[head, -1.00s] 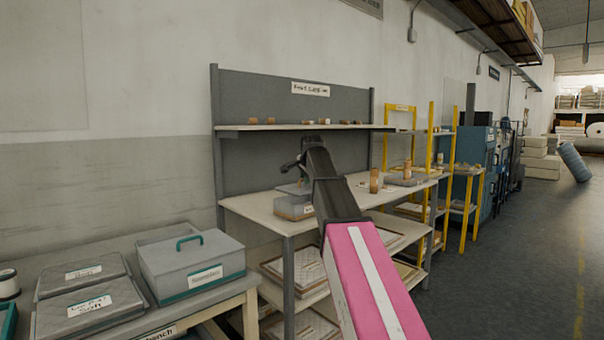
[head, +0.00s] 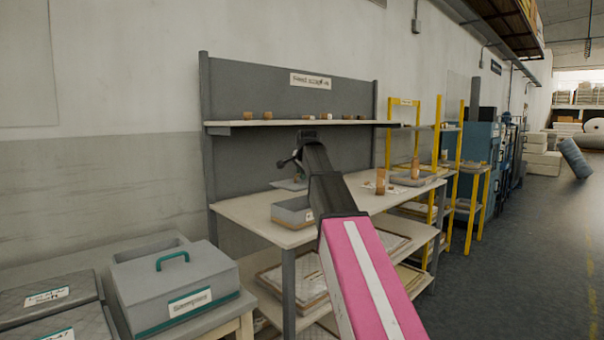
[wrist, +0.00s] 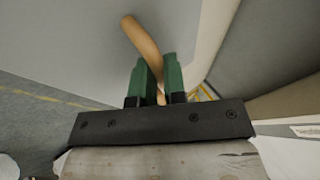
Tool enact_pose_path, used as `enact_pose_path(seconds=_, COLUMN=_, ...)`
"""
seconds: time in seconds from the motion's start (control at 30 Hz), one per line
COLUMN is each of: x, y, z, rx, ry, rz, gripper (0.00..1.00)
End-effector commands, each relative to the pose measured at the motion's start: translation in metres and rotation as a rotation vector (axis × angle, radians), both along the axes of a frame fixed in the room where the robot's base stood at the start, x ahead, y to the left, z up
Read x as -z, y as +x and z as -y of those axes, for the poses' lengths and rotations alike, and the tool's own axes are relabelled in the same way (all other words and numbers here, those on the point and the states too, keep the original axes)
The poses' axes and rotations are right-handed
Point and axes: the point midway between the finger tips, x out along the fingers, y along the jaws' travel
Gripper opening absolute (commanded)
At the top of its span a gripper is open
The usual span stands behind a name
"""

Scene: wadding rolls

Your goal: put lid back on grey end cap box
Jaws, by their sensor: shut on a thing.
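The grey end cap box (head: 291,217) stands on the pale bench, its top uncovered, with a small white label on its front. A flat grey lid (head: 284,185) shows behind and above it, under my gripper (head: 298,172), apart from the box and roughly level. In the wrist view my gripper (wrist: 159,72) has its green fingers shut on a curved tan handle (wrist: 142,37). A broad grey surface lies beyond the handle, probably the lid. My arm hides part of the bench right of the box.
The bench (head: 245,210) has a back panel and a shelf (head: 290,126) with small rolls above the lid. A closed grey box with a green handle (head: 175,285) stands front left.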

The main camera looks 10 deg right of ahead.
Motion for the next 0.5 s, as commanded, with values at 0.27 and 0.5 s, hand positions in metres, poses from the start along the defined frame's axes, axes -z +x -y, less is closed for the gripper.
enact_pose_path(seconds=0.27, x=0.010, y=-0.001, z=0.000, rx=0.000, ry=0.000, rz=-0.001, gripper=0.00)
enact_pose_path(seconds=0.5, x=0.029, y=-0.001, z=0.000, rx=0.000, ry=0.000, rz=0.000, gripper=0.00)
